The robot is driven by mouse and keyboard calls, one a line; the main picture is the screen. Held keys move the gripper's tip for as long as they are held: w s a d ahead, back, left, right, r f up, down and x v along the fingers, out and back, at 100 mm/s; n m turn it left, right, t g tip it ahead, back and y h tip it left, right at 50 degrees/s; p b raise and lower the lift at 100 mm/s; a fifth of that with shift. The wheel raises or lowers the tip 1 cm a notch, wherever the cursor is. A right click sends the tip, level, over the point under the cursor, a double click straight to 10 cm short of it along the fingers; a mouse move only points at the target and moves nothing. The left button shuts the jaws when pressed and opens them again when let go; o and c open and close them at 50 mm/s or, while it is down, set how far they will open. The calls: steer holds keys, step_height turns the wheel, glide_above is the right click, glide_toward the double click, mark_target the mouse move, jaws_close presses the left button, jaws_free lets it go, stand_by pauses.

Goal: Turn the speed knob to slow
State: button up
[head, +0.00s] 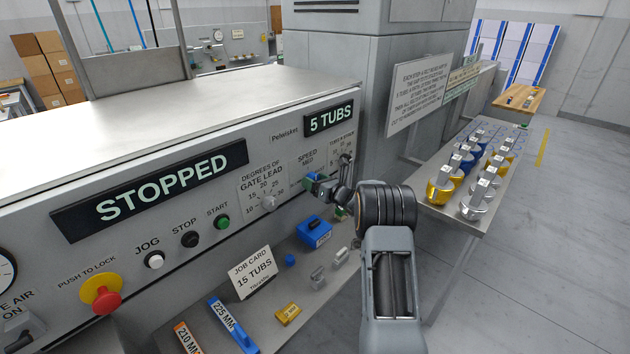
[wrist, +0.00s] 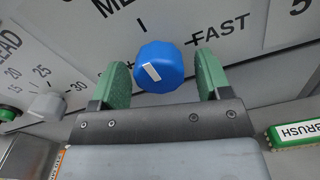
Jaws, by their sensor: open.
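The blue speed knob (wrist: 160,64) is on the grey panel, in the middle of the wrist view. A short white mark lies slanted on its face; I cannot tell which label it points to. FAST is printed to its right and part of MED above it; SLOW is not visible. My gripper (wrist: 163,76) is open, with one green finger on each side of the knob. A gap shows on the right; contact on the left is unclear. In the head view my gripper (head: 318,184) is at the panel under the SPEED label and mostly covers the knob.
The grey gate lead knob (head: 268,203) is left of my gripper. The start button (head: 222,222) and red stop mushroom (head: 106,300) are further left. A display (head: 330,117) reads 5 TUBS. A blue box (head: 314,233) and small parts lie on the shelf below.

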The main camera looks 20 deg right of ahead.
steer(key=shift+c, duration=0.2)
steer(key=c, duration=0.9)
steer(key=shift+f+b, duration=0.15)
steer(key=shift+b, duration=0.4)
steer(key=n+b, duration=0.1)
steer(key=b, duration=0.1)
steer(key=n+b, duration=0.1)
steer(key=b, duration=0.1)
steer(key=shift+f, duration=0.25)
steer(key=n+b, duration=0.6)
steer(key=b, duration=0.5)
steer(key=shift+w+d+n+b, duration=0.1)
steer(key=shift+n+b, duration=0.2)
steer(key=shift+b, duration=0.1)
steer(key=n+b, duration=0.5)
steer(key=b, duration=0.2)
steer(key=shift+r+b, duration=0.15)
steer(key=shift+b, duration=0.2)
steer(key=n+b, duration=0.4)
steer(key=shift+r, duration=0.35)
steer(key=shift+d+n, duration=0.1)
steer(key=shift+n, duration=0.3)
